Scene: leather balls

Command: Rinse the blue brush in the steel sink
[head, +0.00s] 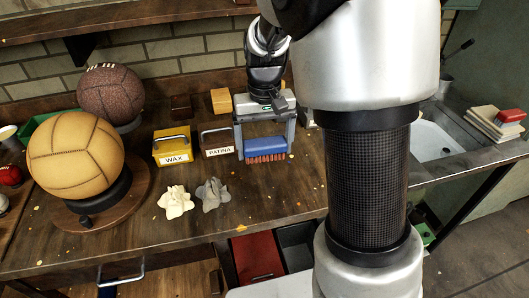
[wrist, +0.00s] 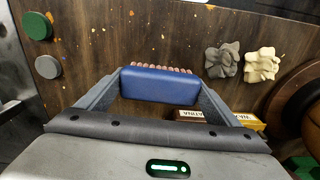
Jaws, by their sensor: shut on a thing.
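The blue brush (head: 265,147) has a blue back and reddish-brown bristles pointing down. My gripper (head: 264,143) is shut on the brush, with one finger at each end of it. In the wrist view the brush (wrist: 160,86) sits between the fingers of my gripper (wrist: 158,92). In the head view it is at or just above the wooden bench; I cannot tell whether the bristles touch. The steel sink (head: 432,141) is at the right, partly hidden behind my arm.
The yellow WAX box (head: 171,148) and brown PATINA box (head: 217,144) stand left of my gripper. Two crumpled cloths, cream (head: 175,202) and grey (head: 212,194), lie in front. A tan ball (head: 75,155) and dark ball (head: 110,93) are farther left.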

